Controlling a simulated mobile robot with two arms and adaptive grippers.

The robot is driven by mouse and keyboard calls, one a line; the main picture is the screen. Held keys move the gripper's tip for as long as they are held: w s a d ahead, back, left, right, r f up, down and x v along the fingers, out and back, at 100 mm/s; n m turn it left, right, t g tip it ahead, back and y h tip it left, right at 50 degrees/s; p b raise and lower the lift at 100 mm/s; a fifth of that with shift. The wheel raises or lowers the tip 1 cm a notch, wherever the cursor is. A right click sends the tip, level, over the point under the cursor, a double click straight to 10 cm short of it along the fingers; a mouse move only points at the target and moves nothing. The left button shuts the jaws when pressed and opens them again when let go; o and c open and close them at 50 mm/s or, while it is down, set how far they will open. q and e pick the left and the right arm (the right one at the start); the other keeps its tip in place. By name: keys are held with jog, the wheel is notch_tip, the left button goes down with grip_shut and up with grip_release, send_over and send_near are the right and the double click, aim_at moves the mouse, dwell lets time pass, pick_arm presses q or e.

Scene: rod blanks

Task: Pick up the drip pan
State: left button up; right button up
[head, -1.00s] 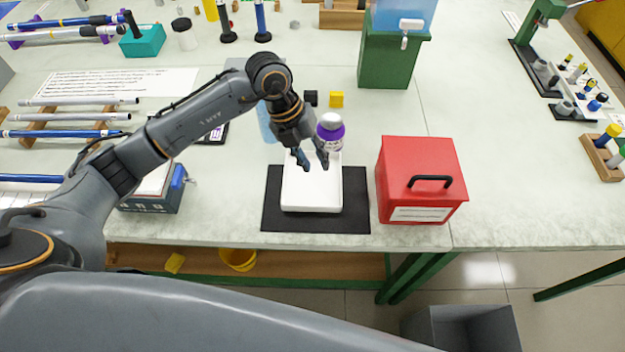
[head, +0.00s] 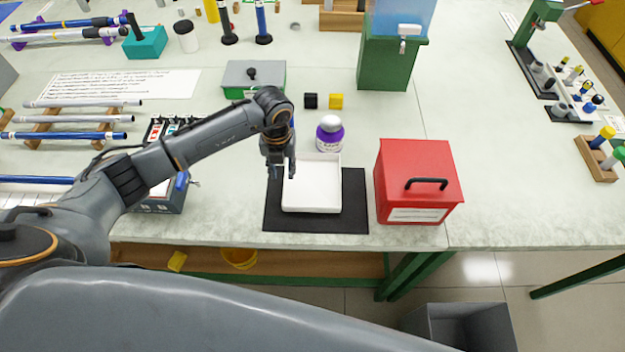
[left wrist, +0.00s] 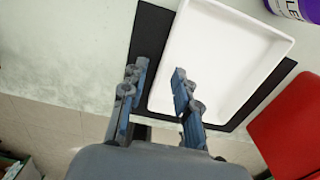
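The drip pan is a white, shallow, rectangular tray (head: 312,190) lying flat on a black mat (head: 355,205) near the table's front edge. It also shows in the left wrist view (left wrist: 220,60), empty. My left gripper (head: 282,172) points down at the pan's left edge. In the left wrist view its two fingers (left wrist: 160,72) are apart with nothing held. One finger appears over the mat, the other over the pan's left wall. I cannot tell whether they touch the pan. My right gripper is not in view.
A purple-and-white jar (head: 330,135) stands just behind the pan. A red box with a black handle (head: 418,180) stands right of the mat. A grey-blue device (head: 160,198) sits left, under my arm. The table between mat and front edge is narrow but clear.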

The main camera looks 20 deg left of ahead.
aim_at(285, 178)
pick_arm(q)
jog(key=shift+w+d+f+p, duration=0.1)
jog(key=shift+f+p, duration=0.1)
jog(key=shift+f, duration=0.8)
jog(key=shift+w+d+f+p, duration=0.1)
jog(key=shift+f+p, duration=0.1)
jog(key=shift+f, duration=0.75)
grip_shut()
jog(key=shift+r, duration=0.2)
